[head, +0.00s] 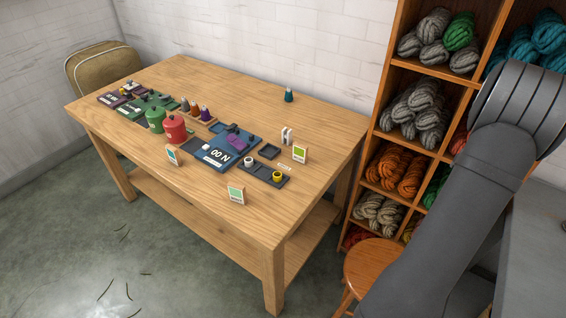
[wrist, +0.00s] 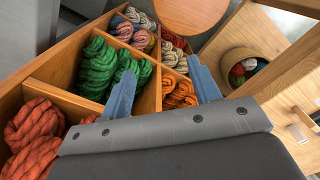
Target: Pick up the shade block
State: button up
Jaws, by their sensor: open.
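Several small upright white blocks with coloured faces stand on the wooden table in the head view: a blue-faced block (head: 173,155), a green-faced block (head: 236,195), a lime-faced block (head: 300,154) and a white-and-grey block (head: 286,136). I cannot tell which is the shade block. My gripper (wrist: 162,66) shows in the wrist view with its two blue-grey fingers apart and nothing between them. It is over the wool shelves, away from these blocks. The head view shows my arm at the right, but not the fingers.
The table (head: 200,85) also holds a blue tray (head: 213,154), red canister (head: 174,129), green canister (head: 155,120), small cups and a teal cone (head: 289,96). Its back is mostly clear. A wool shelf (head: 384,75) and round stool (head: 372,262) stand at its right.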

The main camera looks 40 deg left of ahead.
jog(key=o, duration=0.4)
notch_tip(320, 180, up, 6)
jog(key=f, duration=0.1)
jog(key=s+a+f+n+t+h, duration=0.15)
jog(key=s+a+n, duration=0.4)
jog(key=a, duration=0.65)
jog(key=s+a+n+t+h, duration=0.2)
jog(key=s+a+n+h, duration=0.3)
jog(key=a, duration=0.7)
jog(key=s+a+f+n+t, duration=0.1)
jog(key=s+a+n, duration=0.45)
jog(key=a, duration=0.75)
jog(key=s+a+r+n+t+y, duration=0.1)
jog(key=s+a+n+t+y, duration=0.55)
jog(key=s, duration=0.85)
jog(key=s+a+r+n+t+y, duration=0.1)
jog(key=s+a+n+t+y, duration=0.15)
jog(key=s+a+n, duration=0.8)
jog(key=m, duration=0.4)
send_near(235, 193)
jog(key=shift+g+y, duration=0.25)
jog(key=x, duration=1.2)
jog(key=shift+w+d, duration=0.2)
jog(key=shift+w, duration=0.25)
